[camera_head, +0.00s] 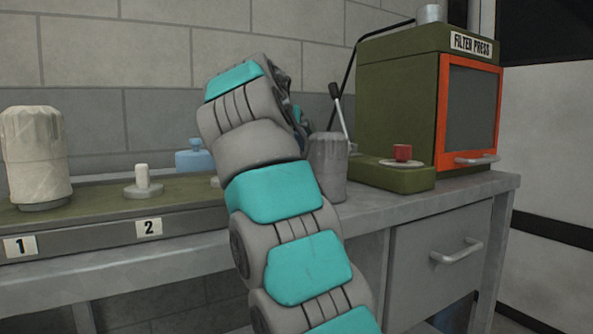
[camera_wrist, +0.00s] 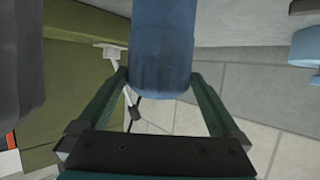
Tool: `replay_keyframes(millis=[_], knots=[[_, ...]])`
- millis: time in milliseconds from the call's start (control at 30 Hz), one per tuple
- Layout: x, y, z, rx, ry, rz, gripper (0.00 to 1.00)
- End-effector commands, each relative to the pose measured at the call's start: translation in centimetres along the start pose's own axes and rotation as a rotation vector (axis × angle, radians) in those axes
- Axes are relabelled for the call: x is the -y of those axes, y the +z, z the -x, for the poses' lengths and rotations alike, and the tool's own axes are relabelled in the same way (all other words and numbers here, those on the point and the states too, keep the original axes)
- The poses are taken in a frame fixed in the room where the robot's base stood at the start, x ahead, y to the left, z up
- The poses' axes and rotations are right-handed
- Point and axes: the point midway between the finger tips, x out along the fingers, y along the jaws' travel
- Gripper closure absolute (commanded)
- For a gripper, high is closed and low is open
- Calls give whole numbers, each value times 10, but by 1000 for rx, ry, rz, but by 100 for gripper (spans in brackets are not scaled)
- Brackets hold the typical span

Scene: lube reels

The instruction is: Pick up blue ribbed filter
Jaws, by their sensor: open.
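The blue ribbed filter (camera_wrist: 162,45) is a dark blue cylinder at the top middle of the wrist view, with faint ribbing near its lower end. My gripper (camera_wrist: 158,75) is open, with one green finger on each side of the filter's end. I cannot tell whether either finger touches it. In the head view my arm covers the spot, and neither the blue filter nor the fingers can be made out there.
A grey canister (camera_head: 329,165) stands just right of my arm. The olive filter press (camera_head: 400,100) is at the right. A light blue object (camera_head: 195,160), a white peg (camera_head: 142,180) and a wrapped cream cylinder (camera_head: 35,155) are at the left. The wall is close behind.

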Motion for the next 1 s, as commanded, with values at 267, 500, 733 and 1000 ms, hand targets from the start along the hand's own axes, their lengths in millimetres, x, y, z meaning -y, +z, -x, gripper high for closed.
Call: replay_keyframes(millis=[267, 500, 733, 1000], knots=[[-1, 2, -28, 5, 1, 1, 0], [-2, 0, -51, -1, -1, 1, 0], [-2, 1, -51, -1, 0, 1, 7], [-2, 1, -51, 0, 0, 1, 37]])
